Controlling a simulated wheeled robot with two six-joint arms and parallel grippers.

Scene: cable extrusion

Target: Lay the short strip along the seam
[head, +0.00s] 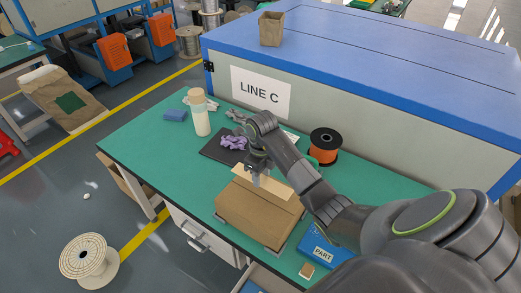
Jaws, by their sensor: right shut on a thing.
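A brown cardboard box (252,216) sits on the green bench top near its front edge. A paler tan strip-like piece (275,189) lies across its far upper side; I cannot tell for sure whether it is the short strip or a flap. My right gripper (256,180) points down at this piece, shut, with its fingertips close to or touching it. What is between the fingers is too small to make out. The seam is not clearly visible.
A black spool with orange cable (325,144) stands behind my right arm. A blue PART box (322,249) and a small wooden block (306,270) lie at right. A dark mat (217,150) with purple gloves (234,142), a pale bottle (200,115) and a blue block (175,115) are farther back.

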